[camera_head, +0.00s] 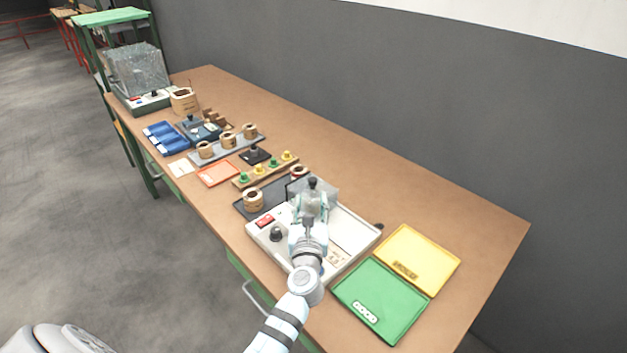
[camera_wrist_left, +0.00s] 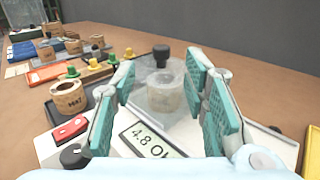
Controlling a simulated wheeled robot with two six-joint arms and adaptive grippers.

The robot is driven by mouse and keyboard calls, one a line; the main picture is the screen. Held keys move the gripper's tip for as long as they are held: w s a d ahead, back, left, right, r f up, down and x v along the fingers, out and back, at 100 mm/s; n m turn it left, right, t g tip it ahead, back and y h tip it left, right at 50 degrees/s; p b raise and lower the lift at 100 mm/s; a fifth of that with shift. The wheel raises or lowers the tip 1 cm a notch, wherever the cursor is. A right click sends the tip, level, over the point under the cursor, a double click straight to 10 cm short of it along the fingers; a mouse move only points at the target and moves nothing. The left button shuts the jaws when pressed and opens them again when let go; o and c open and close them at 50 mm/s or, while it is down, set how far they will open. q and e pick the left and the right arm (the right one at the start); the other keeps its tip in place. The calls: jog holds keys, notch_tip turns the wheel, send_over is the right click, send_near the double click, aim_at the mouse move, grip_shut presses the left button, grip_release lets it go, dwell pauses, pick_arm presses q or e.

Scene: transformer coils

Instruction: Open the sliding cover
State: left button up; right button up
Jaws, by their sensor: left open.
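A white tester (camera_head: 355,232) stands on the bench, with a clear cover (camera_head: 327,187) over its far part. A black knob (camera_head: 312,183) stands up from the cover; it also shows in the left wrist view (camera_wrist_left: 162,55). A pale brown coil shape shows through the clear cover (camera_wrist_left: 150,73) and looks blurred. My left gripper (camera_head: 312,205) is open over the tester, its teal pads on both sides of the view. The knob lies beyond the fingertips, between them in the picture; I see no contact. My right gripper is out of view.
A coil (camera_head: 253,201) stands on a dark plate just left of the tester. Yellow (camera_head: 425,256) and green (camera_head: 380,301) trays lie to the right. A rack of green and yellow pegs (camera_head: 265,170) is farther back. The bench's far right is clear.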

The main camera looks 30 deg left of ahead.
aim_at(313, 185)
pick_arm(q)
jog(key=b+x, duration=0.1)
jog(key=x, duration=0.5)
jog(key=b+x, duration=0.1)
jog(key=x, duration=0.2)
jog(key=shift+w+f+b, duration=0.15)
jog(key=shift+f+b, duration=0.15)
jog(key=shift+f, duration=0.1)
jog(key=shift+w+a+r, duration=0.2)
jog(key=shift+w, duration=0.15)
jog(key=shift+c, duration=0.2)
grip_shut()
